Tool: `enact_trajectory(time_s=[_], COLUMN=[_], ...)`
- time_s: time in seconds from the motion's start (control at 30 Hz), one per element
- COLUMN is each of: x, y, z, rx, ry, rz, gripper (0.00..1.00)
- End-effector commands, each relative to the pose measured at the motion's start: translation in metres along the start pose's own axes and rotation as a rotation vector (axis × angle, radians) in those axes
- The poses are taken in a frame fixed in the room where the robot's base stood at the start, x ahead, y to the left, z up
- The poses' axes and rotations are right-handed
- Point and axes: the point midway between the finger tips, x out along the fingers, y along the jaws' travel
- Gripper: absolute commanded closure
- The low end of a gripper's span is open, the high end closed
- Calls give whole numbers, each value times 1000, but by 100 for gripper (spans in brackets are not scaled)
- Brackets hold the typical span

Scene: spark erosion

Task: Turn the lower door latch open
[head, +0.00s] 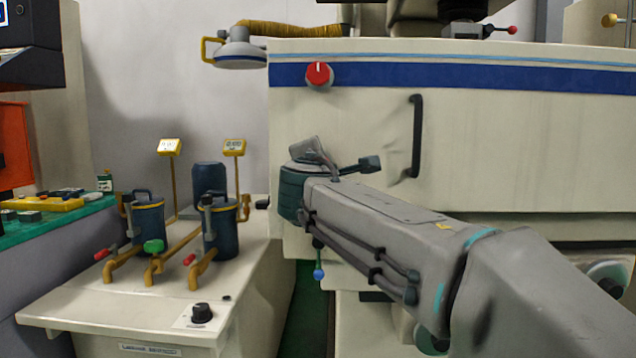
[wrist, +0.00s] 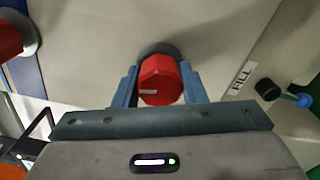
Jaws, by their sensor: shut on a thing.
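The lower door latch (wrist: 158,76) is a red faceted knob on a dark round base, with a short pale mark on its face. It sits between the two fingers of my gripper (wrist: 163,88) in the wrist view, and the gripper is shut on it. In the head view my arm hides this latch and the fingertips. The upper door latch (head: 319,74) is a red round knob with an upright white line, on the blue stripe of the machine's front. Part of it shows at the wrist view's upper left corner (wrist: 9,42).
A black door handle (head: 416,135) stands out right of my wrist. A blue-tipped lever (head: 319,272) hangs below it; a FILL label (wrist: 243,75) is near the lever in the wrist view. A bench (head: 90,300) with blue canisters and pipes stands at left.

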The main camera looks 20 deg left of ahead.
Motion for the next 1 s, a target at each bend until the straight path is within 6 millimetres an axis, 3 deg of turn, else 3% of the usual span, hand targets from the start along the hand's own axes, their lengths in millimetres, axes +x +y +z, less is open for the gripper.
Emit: enact_trajectory(time_s=[0.4,0.97,1.0], x=[0,0,0], y=[-2,0,0], z=[-1,0,0], rx=[186,211,211], ry=[0,0,0], rz=[-1,-1,-1], gripper=[85,85,51])
